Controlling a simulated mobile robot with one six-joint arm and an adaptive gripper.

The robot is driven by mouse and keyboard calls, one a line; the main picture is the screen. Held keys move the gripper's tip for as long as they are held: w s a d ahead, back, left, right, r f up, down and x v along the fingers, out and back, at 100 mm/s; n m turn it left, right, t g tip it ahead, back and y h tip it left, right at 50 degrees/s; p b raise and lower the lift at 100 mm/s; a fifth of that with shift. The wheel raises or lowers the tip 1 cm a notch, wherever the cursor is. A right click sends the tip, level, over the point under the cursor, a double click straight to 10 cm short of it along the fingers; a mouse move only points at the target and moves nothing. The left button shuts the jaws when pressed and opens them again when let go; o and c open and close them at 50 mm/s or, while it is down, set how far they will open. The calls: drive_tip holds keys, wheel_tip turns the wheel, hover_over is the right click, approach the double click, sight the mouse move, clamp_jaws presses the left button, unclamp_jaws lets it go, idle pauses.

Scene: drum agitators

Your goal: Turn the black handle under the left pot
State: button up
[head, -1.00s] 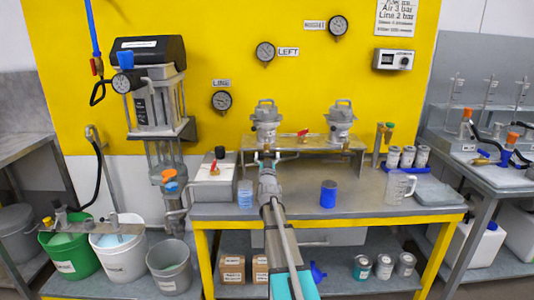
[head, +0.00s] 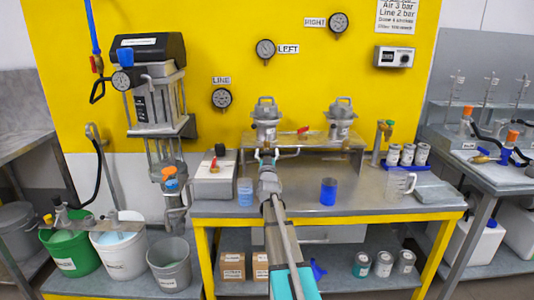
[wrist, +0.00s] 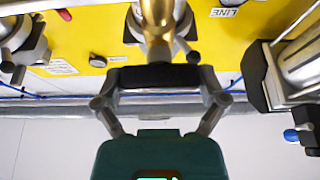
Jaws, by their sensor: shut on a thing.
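The left pot (head: 265,118), a grey metal pot with a clamped lid, stands on a low metal bench against the yellow wall. My gripper (head: 268,155) is just below and in front of it. In the wrist view, my gripper (wrist: 158,84) has its fingers on the two ends of a black handle (wrist: 158,77). The handle sits at the end of a brass valve (wrist: 157,22) under the pot. In the head view my gripper hides the handle.
The right pot (head: 340,118) stands on the same bench, with a red lever (head: 303,130) between the pots. A clear beaker (head: 245,192), a blue cup (head: 328,191) and a jug (head: 399,184) stand on the table. A grey box (head: 213,182) is at left.

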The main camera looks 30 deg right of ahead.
drive_tip(key=shift+n, duration=0.4)
drive_tip(key=n+y, duration=0.1)
drive_tip(key=n, duration=0.2)
drive_tip(key=n+t+y, duration=0.1)
drive_tip(key=n+y, duration=0.1)
drive_tip(key=n, duration=0.1)
drive_tip(key=shift+w+p, duration=0.1)
drive_tip(key=shift+p, duration=0.3)
drive_tip(key=n+y, duration=0.1)
drive_tip(key=n, duration=0.2)
drive_tip(key=n+y+p, duration=0.1)
drive_tip(key=n+y, duration=0.1)
drive_tip(key=n, duration=0.1)
drive_tip(key=shift+a, duration=0.1)
drive_tip(key=n+y+p, duration=0.1)
drive_tip(key=n, duration=0.2)
drive_tip(key=n+g+y+p, duration=0.1)
drive_tip(key=n+p, duration=0.1)
drive_tip(key=shift+n, duration=0.4)
drive_tip(key=shift+a+f+n+g+y+p, duration=0.15)
drive_tip(key=shift+n+g+p, duration=0.3)
drive_tip(key=shift+n, duration=0.45)
drive_tip(key=shift+d+f+n+g+y+p, duration=0.1)
drive_tip(key=shift+n+g+y+p, duration=0.15)
drive_tip(key=shift+n+p, duration=0.45)
drive_tip(key=shift+n, duration=0.3)
drive_tip(key=o, duration=0.8)
drive_tip(key=shift+a, duration=0.1)
